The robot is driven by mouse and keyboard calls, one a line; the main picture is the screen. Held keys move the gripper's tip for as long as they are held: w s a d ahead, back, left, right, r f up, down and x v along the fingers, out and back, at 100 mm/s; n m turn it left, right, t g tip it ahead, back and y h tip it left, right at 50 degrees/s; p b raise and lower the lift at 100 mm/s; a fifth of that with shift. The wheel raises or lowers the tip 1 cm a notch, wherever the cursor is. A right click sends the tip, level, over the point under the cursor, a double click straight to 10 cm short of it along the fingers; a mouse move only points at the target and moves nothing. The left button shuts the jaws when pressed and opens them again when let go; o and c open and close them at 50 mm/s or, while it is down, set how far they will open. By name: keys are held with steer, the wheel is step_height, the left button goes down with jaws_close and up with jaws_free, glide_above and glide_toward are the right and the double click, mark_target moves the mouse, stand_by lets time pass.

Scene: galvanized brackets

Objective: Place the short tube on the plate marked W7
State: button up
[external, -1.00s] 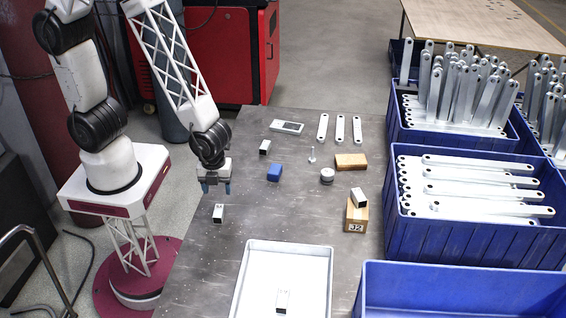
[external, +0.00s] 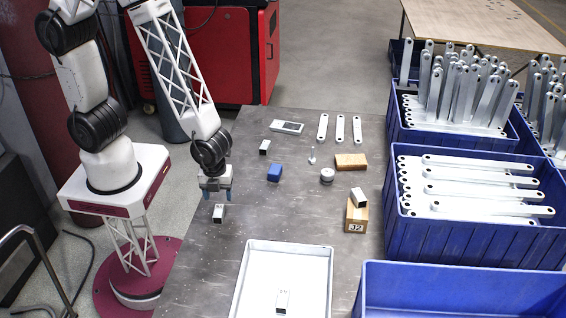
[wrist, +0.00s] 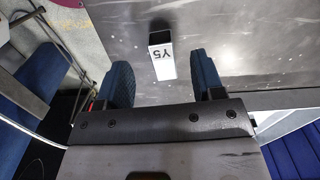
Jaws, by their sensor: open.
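A short square metal tube (external: 218,213) stands on the grey table just in front of my gripper (external: 216,194). I cannot make out a W7 mark on any plate.
Blue crates (external: 480,236) line the right.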

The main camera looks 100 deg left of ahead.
mark_target(220, 205)
steer(key=shift+f, duration=2.6)
steer(key=shift+c, duration=0.2)
steer(key=c, duration=1.1)
steer(key=shift+o, duration=0.2)
steer(key=shift+r, duration=0.15)
steer(key=shift+r, duration=1.05)
steer(key=shift+s+a+r, duration=0.15)
steer(key=shift+s+r, duration=0.3)
steer(key=shift+r, duration=0.2)
steer(key=s+a, duration=0.1)
steer(key=s, duration=0.6)
steer(key=s+a+r, duration=0.1)
steer(key=s+a, duration=0.1)
steer(key=s, duration=0.5)
steer(key=shift+s+a+r, duration=0.2)
steer(key=shift+a+r, duration=0.05)
steer(key=shift+r, duration=0.05)
